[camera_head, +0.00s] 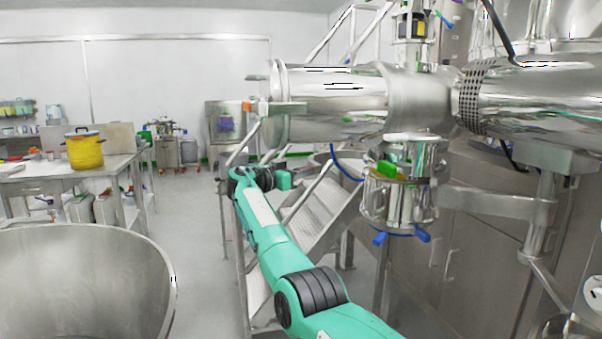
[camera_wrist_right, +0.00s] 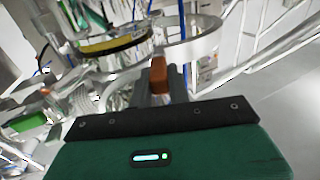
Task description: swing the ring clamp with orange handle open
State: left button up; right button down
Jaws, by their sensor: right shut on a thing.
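The orange handle (camera_wrist_right: 159,75) shows in the right wrist view, between the dark fingers of my right gripper (camera_wrist_right: 157,88). The gripper is shut on it. A silver curved band of the ring clamp (camera_wrist_right: 195,42) extends beyond the handle, to the right of a vessel with a yellow band. In the head view my right gripper (camera_head: 292,179) is left of the hanging steel vessel, beside a pale ring-shaped part (camera_head: 337,158). The orange handle cannot be made out at the gripper there. My left gripper is not in view.
The steel vessel (camera_head: 398,202) has blue handles and a green handle. Metal steps (camera_head: 322,215) stand behind my arm. A large steel bowl (camera_head: 80,275) is at lower left.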

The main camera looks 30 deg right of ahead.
jog(key=c, duration=1.3)
grip_release()
jog(key=shift+a, duration=0.3)
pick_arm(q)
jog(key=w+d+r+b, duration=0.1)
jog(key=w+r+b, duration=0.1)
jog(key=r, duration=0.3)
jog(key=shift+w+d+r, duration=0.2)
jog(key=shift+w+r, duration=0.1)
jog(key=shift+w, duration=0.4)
pick_arm(e)
jog(key=a, duration=0.4)
jog(key=s+a, duration=0.1)
jog(key=a, duration=0.3)
jog(key=s+a, duration=0.1)
jog(key=a, duration=0.4)
